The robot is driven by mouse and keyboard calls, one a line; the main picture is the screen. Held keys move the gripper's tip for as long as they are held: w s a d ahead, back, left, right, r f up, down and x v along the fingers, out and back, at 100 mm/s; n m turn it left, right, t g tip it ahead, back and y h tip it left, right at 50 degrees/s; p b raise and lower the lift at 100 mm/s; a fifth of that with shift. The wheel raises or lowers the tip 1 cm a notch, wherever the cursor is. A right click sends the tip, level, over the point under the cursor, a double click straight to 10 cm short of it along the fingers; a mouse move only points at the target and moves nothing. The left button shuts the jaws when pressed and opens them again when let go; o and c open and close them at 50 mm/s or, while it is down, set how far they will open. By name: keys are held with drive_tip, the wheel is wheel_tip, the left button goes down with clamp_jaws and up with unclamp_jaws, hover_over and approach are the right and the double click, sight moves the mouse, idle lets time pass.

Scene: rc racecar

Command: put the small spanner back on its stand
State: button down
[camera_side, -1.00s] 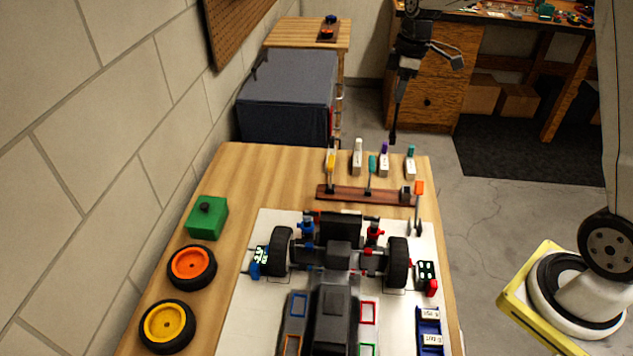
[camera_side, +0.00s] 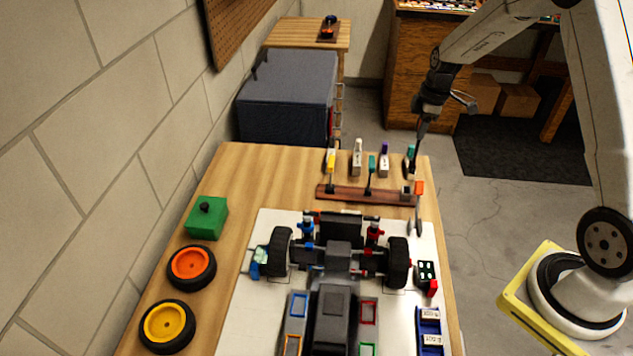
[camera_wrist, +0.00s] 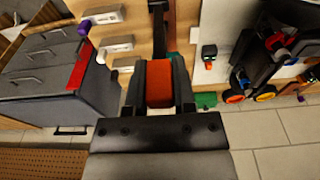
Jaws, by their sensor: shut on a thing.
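The orange-handled tool (camera_side: 419,187), apparently the small spanner, is upright at the right end of the brown wooden stand (camera_side: 348,193). Its grey end points down toward the white mat. My gripper (camera_side: 414,170) comes down from above right, with its fingers at the orange handle. In the wrist view my gripper (camera_wrist: 160,82) is shut on the orange handle (camera_wrist: 160,84), one dark finger on each side. A yellow-handled tool (camera_side: 331,163) and a teal-handled tool (camera_side: 371,163) stand on the same stand. I cannot tell whether the orange-handled tool touches the stand.
Small white bottles with coloured tops (camera_side: 357,158) stand just behind the stand. The racecar chassis (camera_side: 338,255) lies on the white mat in front. An orange wheel (camera_side: 191,267), a yellow wheel (camera_side: 168,326) and a green box (camera_side: 206,217) are at left.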

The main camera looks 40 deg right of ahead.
drive_tip(key=shift+f, duration=0.6)
hover_over(412, 163)
drive_tip(key=shift+d+f, duration=0.2)
drive_tip(key=shift+f, duration=4.2)
idle(0.9)
drive_tip(key=shift+c, duration=1.8)
unclamp_jaws()
drive_tip(key=shift+s+d+r, duration=0.1)
drive_tip(key=shift+r, duration=1.2)
drive_tip(key=shift+s+d+r, duration=0.1)
drive_tip(key=shift+s+r, duration=0.05)
drive_tip(key=shift+r, duration=1.1)
drive_tip(key=shift+s+d+r, duration=0.1)
drive_tip(key=shift+r, duration=1.2)
